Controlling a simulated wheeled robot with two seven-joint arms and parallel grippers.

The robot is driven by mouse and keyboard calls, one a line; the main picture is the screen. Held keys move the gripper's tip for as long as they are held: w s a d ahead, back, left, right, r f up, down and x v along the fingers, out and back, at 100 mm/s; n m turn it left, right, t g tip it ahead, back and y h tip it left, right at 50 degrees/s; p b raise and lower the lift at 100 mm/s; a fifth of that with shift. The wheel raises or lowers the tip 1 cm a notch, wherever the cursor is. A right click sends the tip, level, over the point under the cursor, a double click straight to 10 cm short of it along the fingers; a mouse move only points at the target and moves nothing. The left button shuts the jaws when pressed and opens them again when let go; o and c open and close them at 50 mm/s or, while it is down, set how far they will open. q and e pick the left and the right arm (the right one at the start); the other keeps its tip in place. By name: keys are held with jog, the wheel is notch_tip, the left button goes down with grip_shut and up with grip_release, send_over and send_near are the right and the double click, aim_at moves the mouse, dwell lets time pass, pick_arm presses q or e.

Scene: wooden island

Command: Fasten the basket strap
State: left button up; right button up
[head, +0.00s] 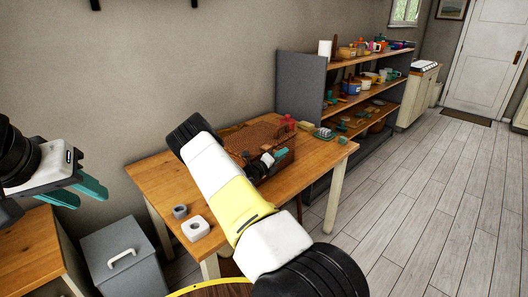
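A brown woven basket (286,150) stands on the wooden table (315,152). My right gripper (275,157), with teal fingers, is at the front side of the basket. It is small in the view, and I cannot tell whether it is open or touches the basket. I cannot make out the strap. My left gripper (82,192) is at the far left, away from the basket, with its teal fingers apart and nothing between them.
A shelf unit (365,95) with many items stands behind. A grey bin (125,255) stands left. The floor at right is clear.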

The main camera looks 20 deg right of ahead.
jog(key=shift+o, duration=1.3)
jog(key=shift+a, duration=0.15)
jog(key=v, duration=0.7)
jog(key=shift+s+a, duration=0.15)
jog(key=shift+a, duration=0.1)
jog(key=shift+f, duration=0.1)
